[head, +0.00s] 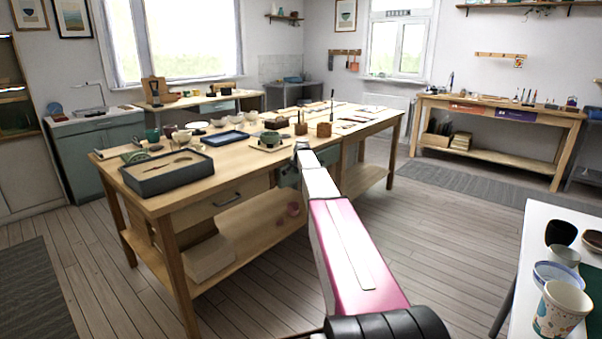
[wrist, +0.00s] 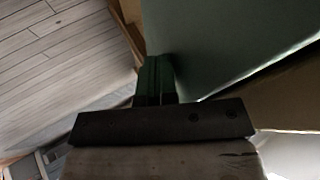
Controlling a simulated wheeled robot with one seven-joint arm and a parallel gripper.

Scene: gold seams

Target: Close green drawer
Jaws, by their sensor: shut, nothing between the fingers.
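The green drawer (head: 288,178) is under the top of the long wooden workbench (head: 170,193), partly hidden behind my arm in the head view. Its green face fills the upper right of the wrist view (wrist: 225,45). A bright strip runs along the lower edge of that face. I cannot tell how far the drawer stands out. My gripper (head: 302,147) is at the bench's front edge, by the drawer. In the wrist view its fingers (wrist: 157,65) are together and empty, right beside the green face; I cannot tell whether they touch it.
A wooden drawer (head: 215,203) with a dark handle is left of the green one. A grey tray (head: 168,172), bowls and tools stand on the bench. A white table (head: 530,260) with cups is at the right front. The plank floor (head: 250,285) between is clear.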

